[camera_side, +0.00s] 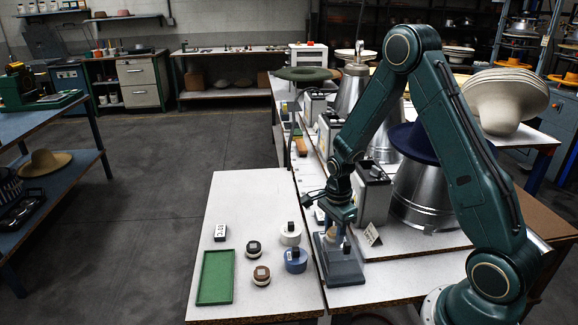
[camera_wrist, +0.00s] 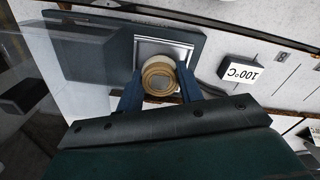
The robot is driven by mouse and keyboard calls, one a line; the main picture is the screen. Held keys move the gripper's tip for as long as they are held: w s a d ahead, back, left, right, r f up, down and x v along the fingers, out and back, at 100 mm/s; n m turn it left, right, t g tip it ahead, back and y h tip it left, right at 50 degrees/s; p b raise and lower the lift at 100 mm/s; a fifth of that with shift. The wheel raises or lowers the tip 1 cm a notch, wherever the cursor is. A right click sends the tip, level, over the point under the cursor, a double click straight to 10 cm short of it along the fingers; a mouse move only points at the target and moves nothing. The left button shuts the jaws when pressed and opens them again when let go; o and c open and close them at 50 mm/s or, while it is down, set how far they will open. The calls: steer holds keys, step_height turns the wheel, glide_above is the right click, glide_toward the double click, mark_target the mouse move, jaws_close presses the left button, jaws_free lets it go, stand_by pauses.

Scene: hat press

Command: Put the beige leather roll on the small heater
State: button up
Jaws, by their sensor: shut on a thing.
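The beige leather roll (camera_wrist: 158,77) is between the two blue fingers of my gripper (camera_wrist: 159,84), which is shut on it. In the wrist view the roll is seen end-on, in front of the silver plate of the small heater (camera_wrist: 95,47). The roll covers part of that plate. In the side view my gripper (camera_side: 335,230) is low over the small heater (camera_side: 343,272), a dark grey-blue unit at the table's front. The roll is small and partly hidden there. I cannot tell whether it touches the plate.
A green tray (camera_side: 215,278) and a white temperature block (camera_side: 220,232) stand at left. Between them and the heater are a white roll (camera_side: 290,236), a blue roll (camera_side: 296,262) and two dark-topped rolls (camera_side: 261,275). A 100°C block (camera_wrist: 241,73) is right of the heater.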

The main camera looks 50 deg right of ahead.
mark_target(334, 231)
steer(key=shift+s+f, duration=0.1)
steer(key=shift+f, duration=0.5)
steer(key=o, duration=0.7)
steer(key=shift+r, duration=0.1)
step_height(334, 231, up, 13)
stand_by(0.4)
stand_by(0.5)
